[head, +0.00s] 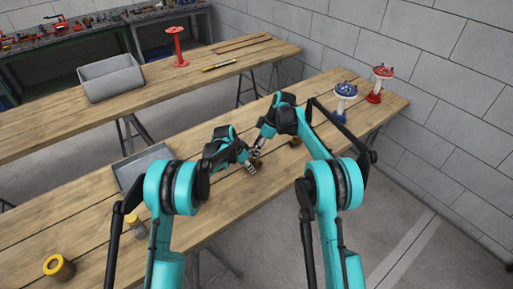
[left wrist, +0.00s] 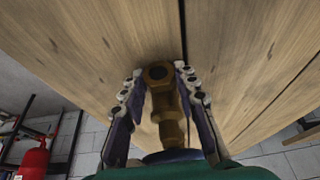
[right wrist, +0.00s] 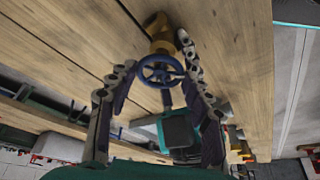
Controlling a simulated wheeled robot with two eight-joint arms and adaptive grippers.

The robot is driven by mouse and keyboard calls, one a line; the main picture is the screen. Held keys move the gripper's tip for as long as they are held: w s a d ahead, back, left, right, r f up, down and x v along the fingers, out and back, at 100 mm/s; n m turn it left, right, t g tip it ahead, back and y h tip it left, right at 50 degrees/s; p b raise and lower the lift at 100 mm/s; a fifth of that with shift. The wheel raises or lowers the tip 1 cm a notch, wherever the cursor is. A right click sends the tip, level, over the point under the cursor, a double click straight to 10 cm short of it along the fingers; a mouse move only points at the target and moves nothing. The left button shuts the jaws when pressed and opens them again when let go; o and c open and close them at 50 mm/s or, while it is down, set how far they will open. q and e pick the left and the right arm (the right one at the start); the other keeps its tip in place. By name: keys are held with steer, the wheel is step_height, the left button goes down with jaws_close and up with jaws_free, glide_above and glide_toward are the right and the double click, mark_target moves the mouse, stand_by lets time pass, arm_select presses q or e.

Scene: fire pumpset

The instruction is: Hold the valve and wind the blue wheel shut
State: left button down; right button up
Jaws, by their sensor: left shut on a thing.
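The brass valve (left wrist: 168,100) is between the fingers of my left gripper (left wrist: 158,74) in the left wrist view. My left gripper is shut on its body. In the head view the valve (head: 257,164) shows only as a small brown patch beside the grippers, over the near table. The blue wheel (right wrist: 162,71) faces the right wrist camera, with brass (right wrist: 160,35) behind it. My right gripper (right wrist: 156,54) is open, one finger on each side of the wheel. The right-hand finger lies close to the rim; I cannot tell whether it touches.
The near table (head: 210,215) holds a grey tray (head: 143,165), yellow-topped pieces (head: 59,268) at the left, and blue (head: 345,93) and red (head: 380,82) valve-like pieces at the far right. A small brass piece (head: 295,141) lies right of the grippers. A block wall borders the right.

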steer(key=shift+c, duration=1)
steer(key=shift+s+m+t+h, duration=0.15)
steer(key=shift+m+t, duration=0.15)
steer(key=shift+m, duration=0.5)
steer(key=shift+m+t+h, duration=0.15)
steer(key=shift+m+t, duration=0.15)
steer(key=shift+m, duration=0.5)
steer(key=o, duration=1.2)
steer(key=v, duration=0.8)
